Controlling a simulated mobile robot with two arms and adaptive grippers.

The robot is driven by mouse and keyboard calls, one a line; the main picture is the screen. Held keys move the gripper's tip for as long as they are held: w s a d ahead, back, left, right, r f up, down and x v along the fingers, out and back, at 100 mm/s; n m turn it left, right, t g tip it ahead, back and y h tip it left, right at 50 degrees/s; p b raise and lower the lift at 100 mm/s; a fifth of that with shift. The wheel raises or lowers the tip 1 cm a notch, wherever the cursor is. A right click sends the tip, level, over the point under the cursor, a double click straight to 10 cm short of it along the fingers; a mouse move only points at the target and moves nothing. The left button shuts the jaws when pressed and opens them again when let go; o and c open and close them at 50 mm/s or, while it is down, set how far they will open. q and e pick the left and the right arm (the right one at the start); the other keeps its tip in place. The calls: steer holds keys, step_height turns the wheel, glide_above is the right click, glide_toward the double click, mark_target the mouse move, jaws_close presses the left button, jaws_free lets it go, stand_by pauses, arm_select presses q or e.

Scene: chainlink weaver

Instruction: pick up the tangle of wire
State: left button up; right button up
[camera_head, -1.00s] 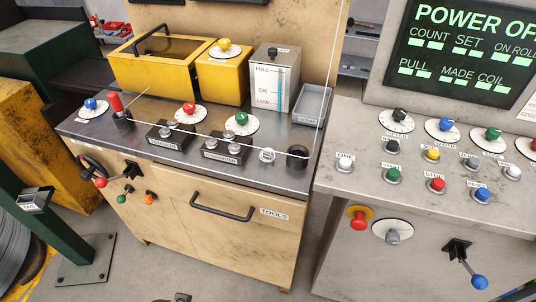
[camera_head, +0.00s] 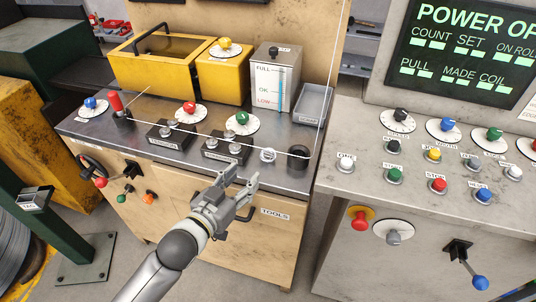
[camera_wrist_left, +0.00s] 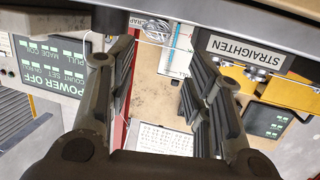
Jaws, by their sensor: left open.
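My left gripper (camera_head: 241,177) is open and empty, in front of the bench edge and above the TOOLS drawer, nearer to me than the pale item. In the left wrist view, the two open fingers (camera_wrist_left: 157,65) frame a tan panel, with nothing between them. My right gripper is not in view.
The bench top (camera_head: 95,128) carries knobs, two dark blocks, a black cup (camera_head: 298,156) and a grey tray (camera_head: 312,105). A yellow bin (camera_head: 150,75) stands behind. A thin white wire (camera_head: 330,75) runs down and across. The control console (camera_head: 350,180) is at right.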

mark_target(264, 157)
arm_select(q)
steer(key=x, duration=0.5)
steer(key=shift+w+d+r+p, duration=0.1)
steer(key=shift+d+r+p, duration=0.15)
steer(key=shift+r+p, duration=0.05)
steer(key=shift+f+p+x, duration=0.15)
steer(key=shift+p+x, duration=0.15)
steer(key=shift+x, duration=1.15)
steer(key=shift+f+p+x, duration=0.1)
steer(key=shift+p+x, duration=0.15)
steer(key=shift+x, duration=1.2)
steer(key=shift+d, duration=0.1)
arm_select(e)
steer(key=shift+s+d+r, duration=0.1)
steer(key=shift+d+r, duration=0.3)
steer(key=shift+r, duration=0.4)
arm_select(q)
steer(key=c, duration=0.6)
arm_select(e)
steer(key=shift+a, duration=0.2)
